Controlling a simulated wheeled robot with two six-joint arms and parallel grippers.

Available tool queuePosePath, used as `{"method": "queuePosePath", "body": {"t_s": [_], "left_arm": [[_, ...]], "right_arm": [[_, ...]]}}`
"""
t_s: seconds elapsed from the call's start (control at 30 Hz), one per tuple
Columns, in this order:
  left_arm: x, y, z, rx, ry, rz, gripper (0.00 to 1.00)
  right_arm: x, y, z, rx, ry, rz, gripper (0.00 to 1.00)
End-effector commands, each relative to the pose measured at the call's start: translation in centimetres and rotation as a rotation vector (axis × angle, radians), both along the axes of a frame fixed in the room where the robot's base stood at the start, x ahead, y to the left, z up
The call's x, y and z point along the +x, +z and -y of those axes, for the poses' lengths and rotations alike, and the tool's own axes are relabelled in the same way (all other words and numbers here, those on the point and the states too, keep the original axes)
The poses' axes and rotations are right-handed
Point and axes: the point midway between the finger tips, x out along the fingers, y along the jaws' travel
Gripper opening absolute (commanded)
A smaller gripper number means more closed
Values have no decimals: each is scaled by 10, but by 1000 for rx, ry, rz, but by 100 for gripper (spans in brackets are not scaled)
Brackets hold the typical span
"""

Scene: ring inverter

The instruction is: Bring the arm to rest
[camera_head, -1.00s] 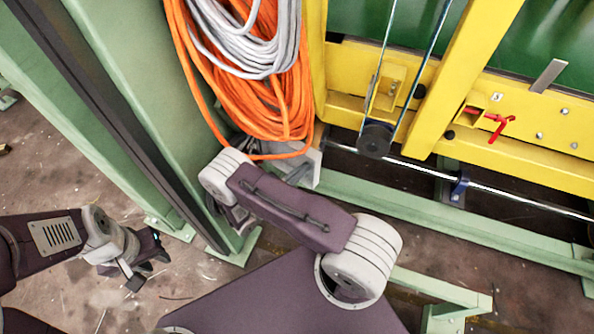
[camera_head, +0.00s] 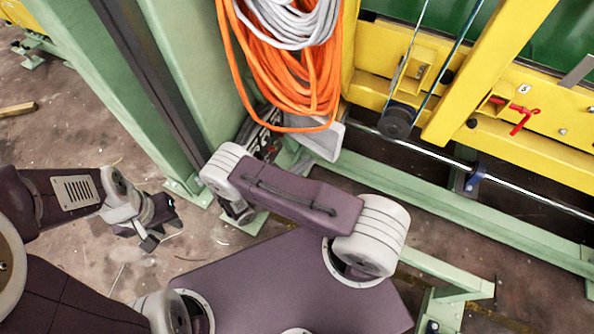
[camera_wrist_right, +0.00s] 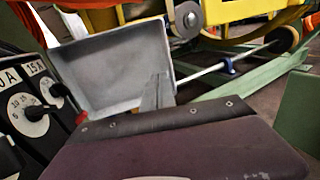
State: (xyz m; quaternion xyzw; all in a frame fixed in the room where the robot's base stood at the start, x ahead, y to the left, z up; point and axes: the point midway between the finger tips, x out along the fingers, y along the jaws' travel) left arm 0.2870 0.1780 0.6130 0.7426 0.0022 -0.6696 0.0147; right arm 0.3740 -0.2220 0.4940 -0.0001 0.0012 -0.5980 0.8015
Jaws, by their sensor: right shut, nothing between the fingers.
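My right arm (camera_head: 300,200) is folded across the middle of the head view, its wrist at the left end. My right gripper (camera_wrist_right: 157,92) shows in the wrist view as a narrow grey piece beyond the dark purple wrist body; it is shut and empty. In the head view its fingertips are hidden behind the arm. In the wrist view, a grey open lid (camera_wrist_right: 110,65) stands just beyond it, with a dial panel (camera_wrist_right: 32,110) at the left. My left gripper (camera_head: 152,228) hangs at the left over the floor; its finger gap is unclear.
Orange cable (camera_head: 295,85) and grey cable (camera_head: 297,25) hang by a green post (camera_head: 165,90). A yellow frame (camera_head: 440,75) with a red handle (camera_head: 523,119) is at the upper right. A green rail (camera_head: 470,215) runs below it. Brown floor (camera_head: 60,125) is open at the left.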

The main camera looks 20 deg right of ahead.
Motion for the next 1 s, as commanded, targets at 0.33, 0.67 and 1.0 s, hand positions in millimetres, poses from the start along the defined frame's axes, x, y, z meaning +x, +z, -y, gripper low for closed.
{"method": "queuePosePath", "body": {"t_s": [0.33,0.67,1.0], "left_arm": [[0,7,0,0,0,-1,30],[0,6,0,0,0,-1,30],[0,6,0,0,0,0,30]], "right_arm": [[-21,0,-38,0,-1,1,0],[-21,0,-37,3,-5,1,0],[-80,42,-10,591,-653,176,0]]}}
